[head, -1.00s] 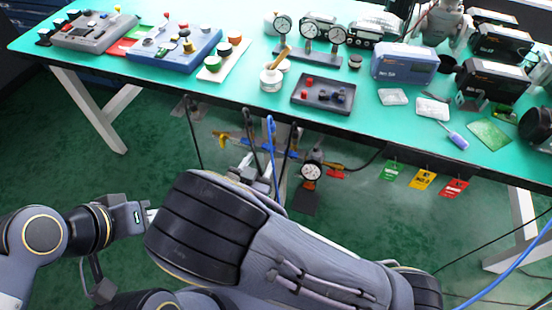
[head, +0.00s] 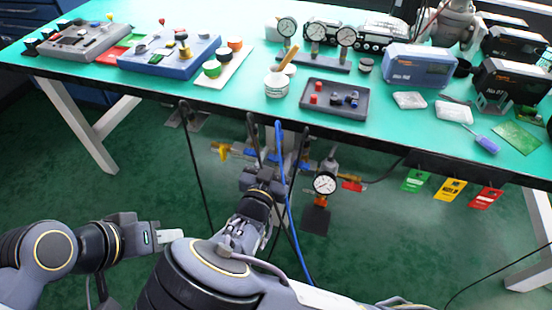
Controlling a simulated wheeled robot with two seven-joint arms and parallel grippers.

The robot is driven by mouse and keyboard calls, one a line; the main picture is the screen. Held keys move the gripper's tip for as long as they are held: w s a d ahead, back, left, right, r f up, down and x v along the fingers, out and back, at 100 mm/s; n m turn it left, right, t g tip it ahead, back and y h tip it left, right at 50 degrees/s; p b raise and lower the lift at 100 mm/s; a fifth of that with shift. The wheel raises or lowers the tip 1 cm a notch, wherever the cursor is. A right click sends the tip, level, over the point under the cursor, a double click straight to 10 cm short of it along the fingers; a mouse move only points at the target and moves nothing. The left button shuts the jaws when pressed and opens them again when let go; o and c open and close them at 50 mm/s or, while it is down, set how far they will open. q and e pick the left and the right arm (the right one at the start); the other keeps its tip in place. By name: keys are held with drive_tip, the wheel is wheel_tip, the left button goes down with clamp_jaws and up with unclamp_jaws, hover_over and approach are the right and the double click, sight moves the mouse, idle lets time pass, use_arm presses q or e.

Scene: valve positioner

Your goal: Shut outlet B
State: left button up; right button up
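Under the table edge is a pipe assembly with a yellow lever (head: 223,152) at its left, a round white gauge (head: 324,183) and a red lever (head: 353,186) at its right. I cannot read which outlet is B. My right gripper (head: 260,180) points toward the assembly, left of the gauge, partly lost among dark parts and cables; its fingers are unclear. My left gripper (head: 168,237) is at the lower left, away from the pipes, seen side-on; its finger gap does not show.
A blue hose (head: 282,190) and black cables hang in front of the pipes. Green (head: 416,181), yellow (head: 450,189) and red (head: 485,198) tags hang from the table edge. The green tabletop (head: 235,100) above is crowded with instruments.

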drive_tip(key=shift+w, duration=0.15)
drive_tip(key=c, duration=0.7)
drive_tip(key=shift+d+r+p, duration=0.1)
drive_tip(key=shift+p, duration=0.25)
drive_tip(key=shift+n, duration=0.4)
drive_tip(key=o, duration=0.7)
